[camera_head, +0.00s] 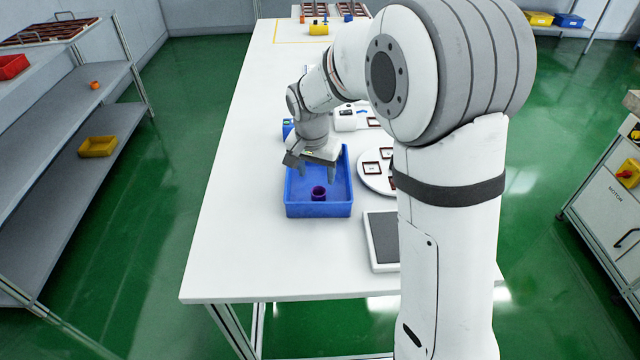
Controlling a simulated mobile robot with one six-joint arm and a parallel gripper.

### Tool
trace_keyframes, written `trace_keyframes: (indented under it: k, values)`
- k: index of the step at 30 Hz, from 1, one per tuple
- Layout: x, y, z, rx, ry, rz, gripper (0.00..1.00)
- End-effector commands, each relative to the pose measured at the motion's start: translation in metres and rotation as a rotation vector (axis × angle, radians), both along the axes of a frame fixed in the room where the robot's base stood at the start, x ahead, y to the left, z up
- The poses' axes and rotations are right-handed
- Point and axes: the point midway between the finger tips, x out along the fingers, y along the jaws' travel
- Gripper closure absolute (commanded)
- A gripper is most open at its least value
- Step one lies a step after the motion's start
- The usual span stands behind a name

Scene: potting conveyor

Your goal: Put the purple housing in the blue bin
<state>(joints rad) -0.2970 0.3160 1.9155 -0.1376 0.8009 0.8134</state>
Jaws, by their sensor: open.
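The blue bin (319,210) stands on the white table, left of my arm. The purple housing (319,193) is inside the bin, on its floor near the front wall. It looks like a small round cup, and it seems upright. My gripper (316,174) is above the bin, over its back half. Its jaws are open with no object between them. The housing appears below and in front of the fingers, apart from them. The arm hides part of the table to the right of the bin.
A white round plate (371,183) with dark square parts lies right of the bin. A grey-topped flat device (384,240) lies nearer the front. A yellow object (318,29) stands at the far end. The table's front left (240,250) is clear.

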Motion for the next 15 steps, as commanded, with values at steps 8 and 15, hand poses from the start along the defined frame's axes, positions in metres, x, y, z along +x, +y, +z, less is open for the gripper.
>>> trace_keyframes:
  k: [8,15]
  values:
    - [-0.006,0.003,0.043,-0.001,-0.001,0.001,0.44]
    - [-0.010,0.001,0.053,0.000,0.000,0.004,0.44]
